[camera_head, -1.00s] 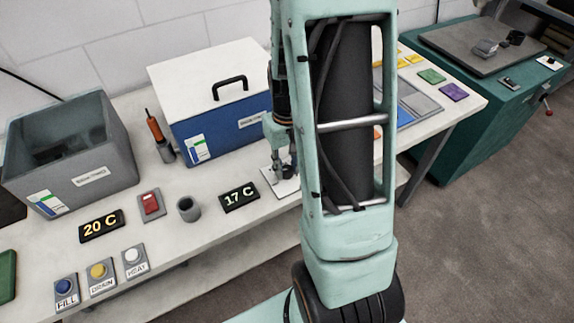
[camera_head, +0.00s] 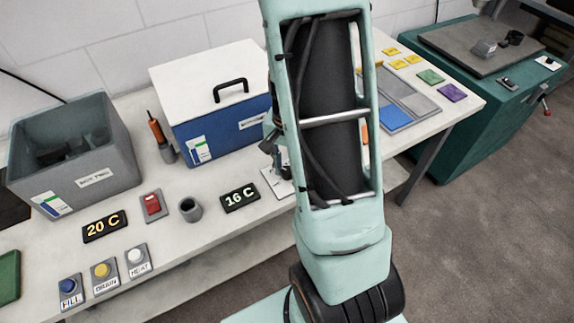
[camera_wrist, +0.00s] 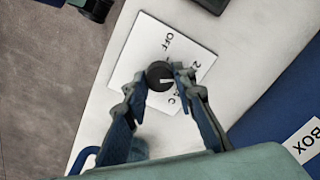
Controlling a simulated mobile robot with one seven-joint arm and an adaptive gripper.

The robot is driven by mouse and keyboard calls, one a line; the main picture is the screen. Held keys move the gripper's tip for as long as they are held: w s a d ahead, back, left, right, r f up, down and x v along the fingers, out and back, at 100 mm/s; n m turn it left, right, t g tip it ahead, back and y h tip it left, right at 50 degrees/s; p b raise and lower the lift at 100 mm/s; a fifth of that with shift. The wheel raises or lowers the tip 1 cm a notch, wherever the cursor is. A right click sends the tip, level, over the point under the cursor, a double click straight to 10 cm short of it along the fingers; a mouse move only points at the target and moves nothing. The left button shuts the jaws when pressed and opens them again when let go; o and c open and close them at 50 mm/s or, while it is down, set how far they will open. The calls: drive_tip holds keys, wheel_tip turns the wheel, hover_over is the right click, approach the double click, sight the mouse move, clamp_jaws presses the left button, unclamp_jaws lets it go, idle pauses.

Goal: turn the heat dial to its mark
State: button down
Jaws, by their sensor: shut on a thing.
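The heat dial (camera_wrist: 157,72) is a dark round knob on a white plate (camera_wrist: 143,48). The plate carries the label OFF and a second label ending in C, partly covered by a finger. A pale pointer line on the knob points to the right in the wrist view, roughly toward that second label. My gripper (camera_wrist: 160,77) is shut on the knob, one finger on each side. In the head view the plate (camera_head: 271,184) shows beside my arm, which hides most of the dial and gripper.
A display (camera_head: 239,197) reads 16 C and another (camera_head: 104,226) reads 20 C. The blue box (camera_head: 225,128) with a white lid stands close behind the plate. A small grey cup (camera_head: 190,209), a red switch (camera_head: 151,206) and a grey tank (camera_head: 112,156) are to the left.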

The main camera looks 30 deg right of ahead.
drive_tip(key=shift+m, duration=0.3)
drive_tip(key=c, duration=1.6)
unclamp_jaws()
wheel_tip(320, 180, up, 12)
